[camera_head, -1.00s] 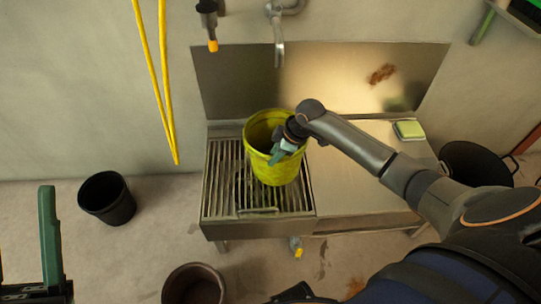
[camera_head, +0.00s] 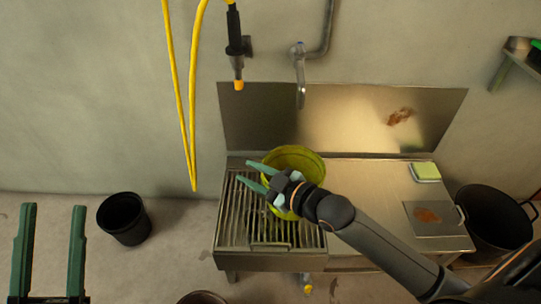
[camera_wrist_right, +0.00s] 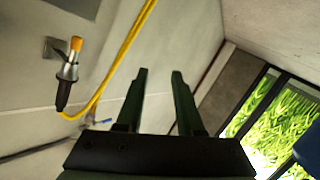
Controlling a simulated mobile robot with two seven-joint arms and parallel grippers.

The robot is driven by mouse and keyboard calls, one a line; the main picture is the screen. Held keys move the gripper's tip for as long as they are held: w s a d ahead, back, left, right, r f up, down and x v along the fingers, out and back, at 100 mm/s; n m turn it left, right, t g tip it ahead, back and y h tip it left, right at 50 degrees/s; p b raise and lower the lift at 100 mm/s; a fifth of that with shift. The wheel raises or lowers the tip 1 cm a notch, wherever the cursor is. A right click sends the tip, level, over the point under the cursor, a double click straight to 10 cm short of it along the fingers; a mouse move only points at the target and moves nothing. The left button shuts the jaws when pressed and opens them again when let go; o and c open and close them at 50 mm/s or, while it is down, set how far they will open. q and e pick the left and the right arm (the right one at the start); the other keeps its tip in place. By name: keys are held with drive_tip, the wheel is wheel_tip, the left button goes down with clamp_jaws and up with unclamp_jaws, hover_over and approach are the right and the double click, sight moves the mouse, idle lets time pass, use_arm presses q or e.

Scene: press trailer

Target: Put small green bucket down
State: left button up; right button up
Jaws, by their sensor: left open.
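The yellow-green bucket (camera_head: 296,158) stands upright on the slatted grate of the metal sink bench, towards the wall. My right gripper (camera_head: 250,174) is open, its green fingers pointing left in front of the bucket and over the grate. The gripper and wrist hide the bucket's lower front. In the right wrist view the two fingers (camera_wrist_right: 157,95) are apart with nothing between them, and the bucket is not seen there. My left gripper (camera_head: 50,245) is open and empty over the floor at the lower left.
The metal bench (camera_head: 365,185) has a bare top right of the grate, with a green-yellow sponge (camera_head: 425,171). A black bucket (camera_head: 123,217) stands on the floor at left, a black pot (camera_head: 492,215) at right. A yellow hose (camera_head: 180,90) and spray nozzle (camera_head: 238,60) hang at the wall.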

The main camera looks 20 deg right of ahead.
drive_tip(key=s+a+r+t+y, duration=0.1)
drive_tip(key=s+r+t+y, duration=0.2)
drive_tip(key=s+r, duration=0.4)
drive_tip(key=s+a+r+n+t+y, duration=0.1)
drive_tip(key=s+r+t, duration=0.4)
drive_tip(key=r, duration=0.8)
drive_tip(key=s+y, duration=0.1)
drive_tip(key=s, duration=0.2)
drive_tip(key=shift+a+r+y, duration=0.3)
drive_tip(key=shift+r+y, duration=0.05)
drive_tip(key=shift+y, duration=0.05)
drive_tip(key=shift+s, duration=0.1)
drive_tip(key=shift+c, duration=0.3)
